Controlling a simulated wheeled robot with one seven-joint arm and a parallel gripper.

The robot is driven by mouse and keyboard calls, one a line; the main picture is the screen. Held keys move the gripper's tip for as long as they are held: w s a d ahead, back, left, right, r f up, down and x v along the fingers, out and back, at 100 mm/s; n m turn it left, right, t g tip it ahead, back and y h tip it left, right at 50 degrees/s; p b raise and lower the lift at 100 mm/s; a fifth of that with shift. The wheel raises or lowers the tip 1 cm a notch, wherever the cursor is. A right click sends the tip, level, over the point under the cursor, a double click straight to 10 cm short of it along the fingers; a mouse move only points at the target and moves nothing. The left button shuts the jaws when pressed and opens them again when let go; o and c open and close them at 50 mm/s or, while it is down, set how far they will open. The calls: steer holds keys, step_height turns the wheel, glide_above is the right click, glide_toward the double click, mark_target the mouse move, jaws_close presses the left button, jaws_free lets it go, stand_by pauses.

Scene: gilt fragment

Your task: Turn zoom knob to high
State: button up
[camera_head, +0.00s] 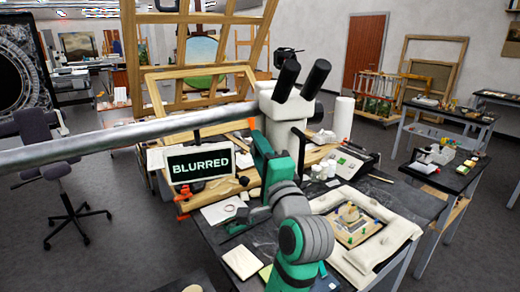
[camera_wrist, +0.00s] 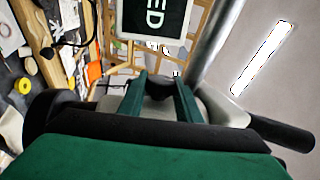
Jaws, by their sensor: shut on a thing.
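The white microscope (camera_head: 283,108) with two black eyepieces stands on the dark workbench; its pale body also shows in the wrist view (camera_wrist: 212,108). My green gripper (camera_head: 261,148) is up against the microscope's left side, with its fingertips hard to make out in the head view. In the wrist view my gripper (camera_wrist: 160,94) has its two green fingers on either side of a dark round knob (camera_wrist: 159,86), shut on it. The knob's markings and setting cannot be read. A monitor (camera_head: 201,162) beside the microscope reads "BLURRED"; part of it shows in the wrist view (camera_wrist: 155,18).
A grey metal bar (camera_head: 120,138) crosses the head view at left, ending near the microscope. A padded frame with a gilt fragment (camera_head: 352,225) lies on the bench at right. Wooden frames (camera_head: 190,85) stand behind. Small tools and papers lie on the bench.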

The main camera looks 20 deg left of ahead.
steer(key=shift+a+f+t+y, duration=0.15)
steer(key=shift+a+t+y, duration=0.05)
steer(key=shift+t+y, duration=1.5)
steer(key=shift+t, duration=0.3)
steer(key=shift+s+a+r+t+y, duration=0.1)
steer(key=shift+s+r+t+y, duration=0.1)
steer(key=shift+t+y, duration=0.15)
steer(key=o, duration=1)
steer(key=shift+w, duration=0.1)
steer(key=shift+f, duration=0.15)
